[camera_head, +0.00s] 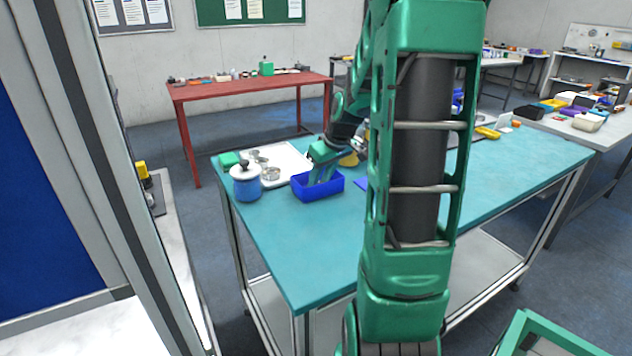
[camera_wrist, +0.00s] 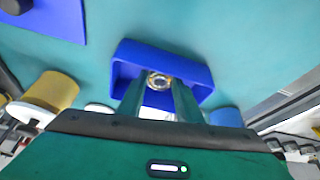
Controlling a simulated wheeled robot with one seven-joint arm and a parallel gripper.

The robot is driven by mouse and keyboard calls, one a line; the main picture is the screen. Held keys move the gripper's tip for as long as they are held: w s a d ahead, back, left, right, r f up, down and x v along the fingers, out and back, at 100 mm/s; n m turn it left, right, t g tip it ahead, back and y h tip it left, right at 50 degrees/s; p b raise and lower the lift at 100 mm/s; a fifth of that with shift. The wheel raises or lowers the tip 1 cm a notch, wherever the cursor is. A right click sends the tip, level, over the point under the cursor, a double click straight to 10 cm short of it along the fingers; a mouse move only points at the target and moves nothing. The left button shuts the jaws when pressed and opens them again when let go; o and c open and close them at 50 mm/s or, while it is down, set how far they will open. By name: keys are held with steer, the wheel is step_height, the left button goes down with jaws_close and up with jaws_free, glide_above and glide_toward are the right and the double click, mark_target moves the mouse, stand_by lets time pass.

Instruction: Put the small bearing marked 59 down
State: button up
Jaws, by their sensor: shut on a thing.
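My gripper (camera_wrist: 160,92) is shut on the small bearing (camera_wrist: 159,81), a shiny metal ring held between the fingertips. The fingers reach down into a blue open bin (camera_wrist: 190,53), and the bearing shows within the bin's outline in the wrist view. I cannot tell whether it touches the bin floor. No marking on it is readable. In the head view the gripper (camera_head: 318,178) is over the same blue bin (camera_head: 327,191) on the teal table (camera_head: 330,245); the bearing is hidden there.
A white tray (camera_head: 287,158) with metal parts lies behind the bin. A blue jar (camera_head: 246,184) and a green block (camera_head: 229,160) stand to the left. A yellow object (camera_head: 349,160) stands to the right. The table's front is clear.

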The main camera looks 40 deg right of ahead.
steer(key=shift+f, duration=0.1)
steer(key=o, duration=1.2)
steer(key=shift+c, duration=0.2)
steer(key=v, duration=1.2)
steer(key=s+a+f+m+g, duration=0.1)
steer(key=s+a+f+m, duration=0.1)
steer(key=s+a, duration=0.3)
steer(key=s+a+f+m+g, duration=0.2)
steer(key=s+a, duration=0.3)
steer(key=s, duration=0.4)
steer(key=s+a+f+m+g, duration=0.1)
steer(key=s+a+f, duration=0.2)
steer(key=s+a, duration=0.3)
steer(key=shift+s+f+m+g, duration=0.3)
steer(key=shift+s+f+m, duration=0.1)
steer(key=shift+s, duration=0.2)
